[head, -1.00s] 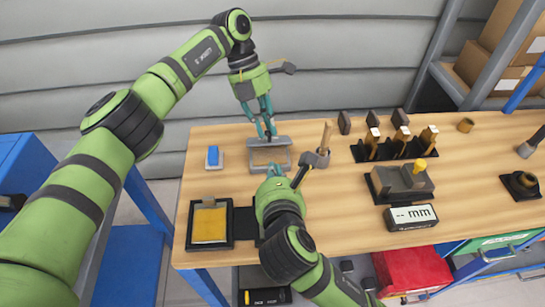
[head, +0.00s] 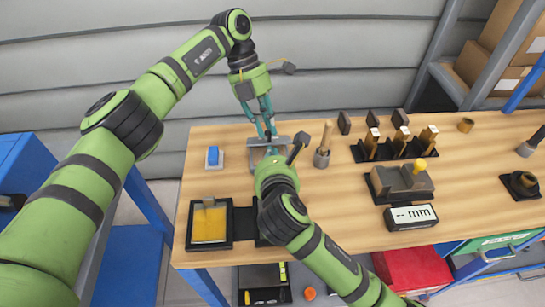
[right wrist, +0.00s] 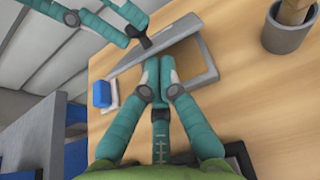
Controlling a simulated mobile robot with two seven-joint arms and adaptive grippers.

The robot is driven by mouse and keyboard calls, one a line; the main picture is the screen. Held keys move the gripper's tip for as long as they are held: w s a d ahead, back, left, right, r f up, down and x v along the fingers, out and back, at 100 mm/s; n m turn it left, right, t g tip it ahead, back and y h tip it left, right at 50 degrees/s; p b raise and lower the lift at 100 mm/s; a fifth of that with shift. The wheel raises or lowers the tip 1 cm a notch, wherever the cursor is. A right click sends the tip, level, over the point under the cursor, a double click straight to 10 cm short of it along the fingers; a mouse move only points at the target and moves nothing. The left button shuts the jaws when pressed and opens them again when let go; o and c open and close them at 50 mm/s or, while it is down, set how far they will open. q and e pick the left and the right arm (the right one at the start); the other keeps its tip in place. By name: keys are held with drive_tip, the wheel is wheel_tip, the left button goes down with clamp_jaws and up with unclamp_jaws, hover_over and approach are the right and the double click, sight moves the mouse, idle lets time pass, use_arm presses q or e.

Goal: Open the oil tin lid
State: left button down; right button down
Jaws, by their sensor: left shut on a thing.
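The oil tin appears to be the low grey box (head: 285,142) at the back left of the bench; in the right wrist view its grey side (right wrist: 209,68) shows, with a light brown area inside. A flat grey strip, apparently the lid (right wrist: 132,60), stands along its far side. My left gripper (head: 270,137) is shut at that far edge from above, on the tin. My right gripper (right wrist: 160,62) is over the near part of the tin, its two fingers together with nothing visible between them. In the head view my right wrist hides the tin's front.
A blue block (head: 213,154) on a white base stands left of the tin. A grey cup (head: 322,159) with a wooden handle stands close on the right. A black tray (head: 193,235) with a yellow pad lies in front left.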

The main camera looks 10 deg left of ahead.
drive_tip(key=shift+w+r, duration=0.2)
drive_tip(key=shift+r, duration=0.35)
use_arm(q)
drive_tip(key=c, duration=1.1)
unclamp_jaws()
use_arm(e)
drive_tip(key=shift+f, duration=0.1)
